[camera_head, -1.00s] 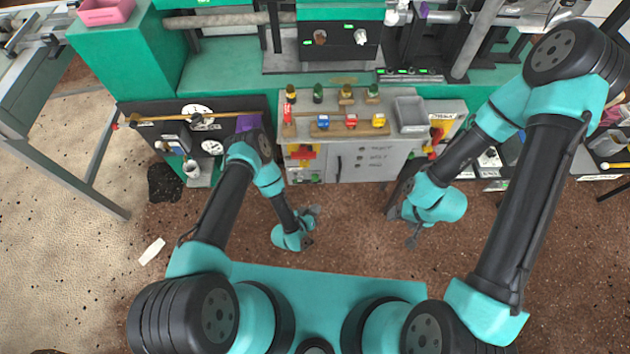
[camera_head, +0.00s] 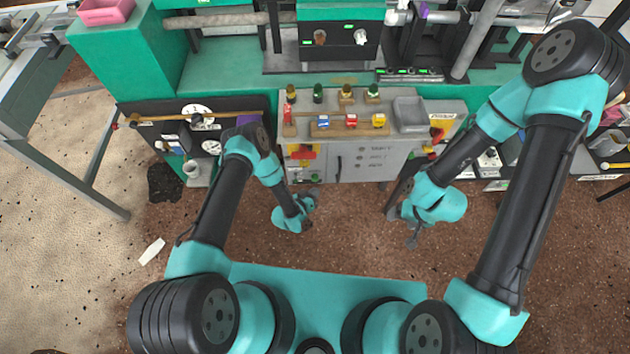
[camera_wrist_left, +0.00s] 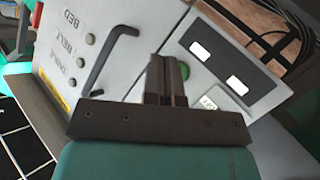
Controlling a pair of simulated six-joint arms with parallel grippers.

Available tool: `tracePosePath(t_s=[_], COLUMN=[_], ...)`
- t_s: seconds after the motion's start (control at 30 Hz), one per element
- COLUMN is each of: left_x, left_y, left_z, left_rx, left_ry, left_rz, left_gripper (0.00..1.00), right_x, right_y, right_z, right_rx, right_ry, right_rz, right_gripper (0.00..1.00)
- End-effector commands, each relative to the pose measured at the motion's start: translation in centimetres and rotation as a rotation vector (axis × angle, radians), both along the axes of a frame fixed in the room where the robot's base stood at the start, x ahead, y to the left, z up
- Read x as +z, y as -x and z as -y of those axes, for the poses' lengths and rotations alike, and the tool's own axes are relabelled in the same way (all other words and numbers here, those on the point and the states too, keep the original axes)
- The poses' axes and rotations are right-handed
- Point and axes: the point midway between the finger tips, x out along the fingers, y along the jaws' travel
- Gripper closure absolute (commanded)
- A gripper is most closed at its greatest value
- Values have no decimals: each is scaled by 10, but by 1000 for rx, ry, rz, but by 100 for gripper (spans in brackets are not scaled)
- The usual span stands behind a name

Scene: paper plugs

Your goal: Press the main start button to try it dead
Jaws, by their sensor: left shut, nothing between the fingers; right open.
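The grey control cabinet (camera_head: 395,160) stands ahead of both arms. In the left wrist view its front panel (camera_wrist_left: 85,45) shows the words BED and BELT beside small dark knobs. A green button (camera_wrist_left: 184,70) on it shows just past the fingers, partly hidden by them. My left gripper (camera_head: 314,194) is shut and empty in front of the cabinet's lower left. Its closed fingers also show in the left wrist view (camera_wrist_left: 165,78); I cannot tell whether they touch the panel. My right gripper (camera_head: 403,226) is open and empty, away from the cabinet.
A red and yellow control (camera_head: 303,153) sits at the cabinet's left, and a red and yellow switch (camera_head: 437,133) at its right. A dark bent handle (camera_wrist_left: 110,55) sticks out beside the fingers. A grey tray (camera_head: 409,114) stands on the cabinet top.

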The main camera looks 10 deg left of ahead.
Motion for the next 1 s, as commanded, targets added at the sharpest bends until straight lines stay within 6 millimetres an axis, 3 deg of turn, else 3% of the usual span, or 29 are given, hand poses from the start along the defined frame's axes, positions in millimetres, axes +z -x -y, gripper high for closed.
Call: tracePosePath(t_s=[0.23, 1.0], left_x=[0, 0], left_y=[-14, -14], left_z=[-2, -2], left_rx=[0, 0], left_ry=[0, 0], left_rz=[0, 0], left_gripper=[100, 100], right_x=[0, 0], right_y=[0, 0], right_z=[0, 0], right_rx=[0, 0], right_ry=[0, 0], right_rz=[0, 0], right_gripper=[32, 32])
